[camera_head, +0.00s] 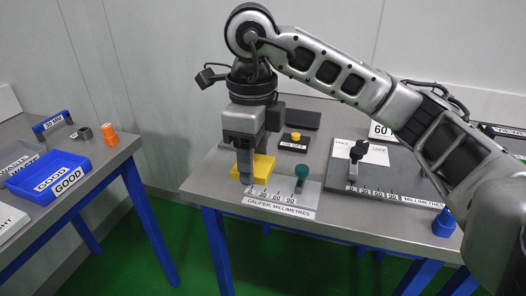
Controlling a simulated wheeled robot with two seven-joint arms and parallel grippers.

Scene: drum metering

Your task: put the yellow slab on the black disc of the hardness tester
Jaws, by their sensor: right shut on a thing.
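The yellow slab (263,168) is at the left end of the caliper (282,192), near the table's front edge. My right gripper (250,166) comes down over it from above and is shut on it. The near finger hides part of the slab, and I cannot tell whether the slab touches the surface below. A device with a dark upright head (358,152) stands to the right on a plate with a numbered scale. I cannot make out with certainty which device is the hardness tester, nor its black disc. My left gripper is not in view.
A small black block with a yellow top (295,138) and a dark flat plate (302,119) lie behind the caliper. A blue weight-like piece (444,223) is at the right. A side table holds a blue tray (50,190).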

